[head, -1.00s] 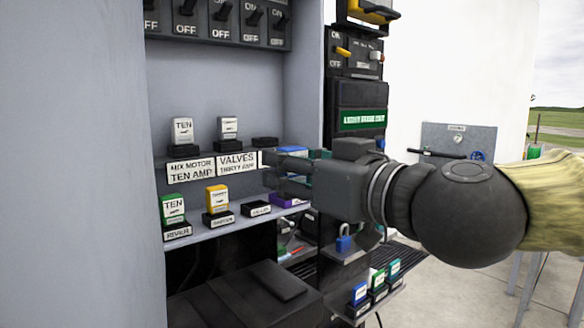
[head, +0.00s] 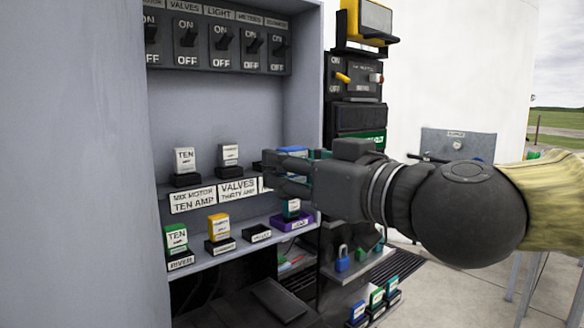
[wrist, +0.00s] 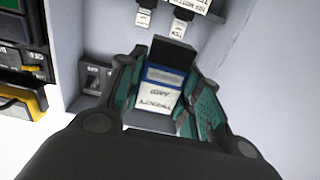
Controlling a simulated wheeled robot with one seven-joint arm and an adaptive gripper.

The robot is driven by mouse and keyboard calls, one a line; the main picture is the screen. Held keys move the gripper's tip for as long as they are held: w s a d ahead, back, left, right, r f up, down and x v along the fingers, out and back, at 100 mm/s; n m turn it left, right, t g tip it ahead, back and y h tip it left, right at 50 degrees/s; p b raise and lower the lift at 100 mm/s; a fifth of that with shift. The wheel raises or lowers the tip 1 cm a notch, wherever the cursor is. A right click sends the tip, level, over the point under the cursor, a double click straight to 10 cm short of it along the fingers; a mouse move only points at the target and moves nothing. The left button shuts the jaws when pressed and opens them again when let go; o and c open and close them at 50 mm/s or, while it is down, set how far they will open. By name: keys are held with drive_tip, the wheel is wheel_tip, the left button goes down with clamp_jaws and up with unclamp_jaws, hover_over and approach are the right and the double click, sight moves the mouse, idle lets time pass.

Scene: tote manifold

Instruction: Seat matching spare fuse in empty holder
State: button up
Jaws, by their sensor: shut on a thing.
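My gripper (head: 285,173) is shut on a blue and white fuse (wrist: 160,88) with a label that seems to read thirty amp. A blue edge of it shows above the fingers in the head view (head: 292,151). A black block (wrist: 173,53) lies just beyond the fuse in the wrist view; I cannot tell whether they touch. On the upper shelf, white fuses stand in the mix motor holder (head: 187,180) and the valves holder (head: 231,174). A third holder (head: 257,165) is mostly hidden behind my gripper. On the lower shelf one black holder (head: 257,233) is empty.
The lower shelf also bears a green fuse (head: 175,238), a yellow fuse (head: 218,227) and a purple block (head: 291,222) with a teal fuse. Several coloured fuses (head: 376,296) stand at lower right. A switch row (head: 220,42) is above. The cabinet's left wall (head: 75,160) stands close.

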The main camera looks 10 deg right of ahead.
sight(292, 147)
drive_tip(key=shift+r+p, duration=1.55)
drive_tip(key=shift+r, duration=0.25)
